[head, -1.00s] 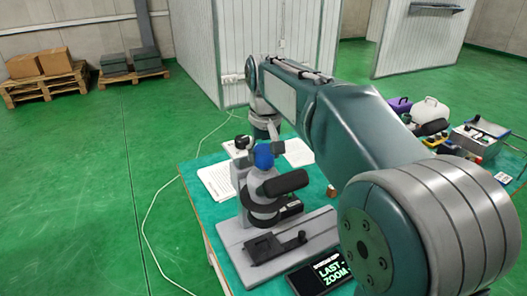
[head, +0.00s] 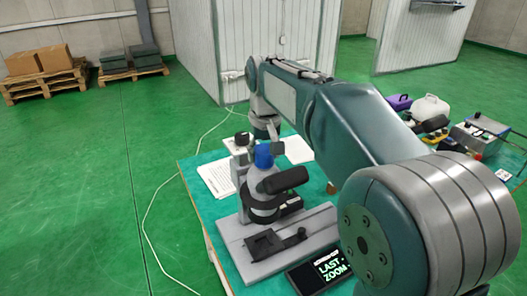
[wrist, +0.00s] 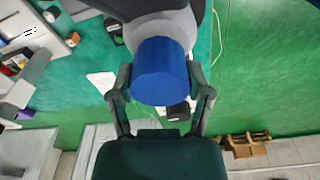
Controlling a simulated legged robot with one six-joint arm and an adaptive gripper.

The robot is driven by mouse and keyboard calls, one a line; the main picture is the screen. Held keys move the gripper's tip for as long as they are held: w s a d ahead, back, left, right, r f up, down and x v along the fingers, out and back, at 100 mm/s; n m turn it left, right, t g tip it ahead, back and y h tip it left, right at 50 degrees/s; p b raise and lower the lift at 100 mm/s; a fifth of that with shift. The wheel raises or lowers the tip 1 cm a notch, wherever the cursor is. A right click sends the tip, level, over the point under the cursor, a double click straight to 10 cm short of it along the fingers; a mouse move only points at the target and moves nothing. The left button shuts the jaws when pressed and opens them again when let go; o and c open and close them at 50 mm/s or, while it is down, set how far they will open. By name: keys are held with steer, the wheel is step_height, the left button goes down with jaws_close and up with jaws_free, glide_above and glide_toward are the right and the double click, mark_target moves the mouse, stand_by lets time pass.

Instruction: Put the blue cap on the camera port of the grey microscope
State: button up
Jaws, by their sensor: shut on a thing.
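The blue cap (head: 264,155) is at the top of the grey microscope (head: 255,188), on the near side of my wrist. In the wrist view the cap (wrist: 160,72) sits between the two fingers of my gripper (wrist: 158,76), which is shut on it. The cap's far end meets or overlaps the microscope's grey rounded top (wrist: 160,25). The camera port is hidden behind the cap, so I cannot tell whether the cap is seated on it. In the head view the gripper (head: 259,143) is small and partly hidden.
The microscope's base (head: 262,259) stands on a green-topped table, with a dark display (head: 322,272) beside it. White papers (head: 216,178) lie behind. My arm covers much of the right side. Jugs (head: 430,107) and a control box (head: 478,135) stand farther back. Open green floor lies left.

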steer(key=shift+f, duration=0.15)
steer(key=o, duration=1)
steer(key=shift+r, duration=3.5)
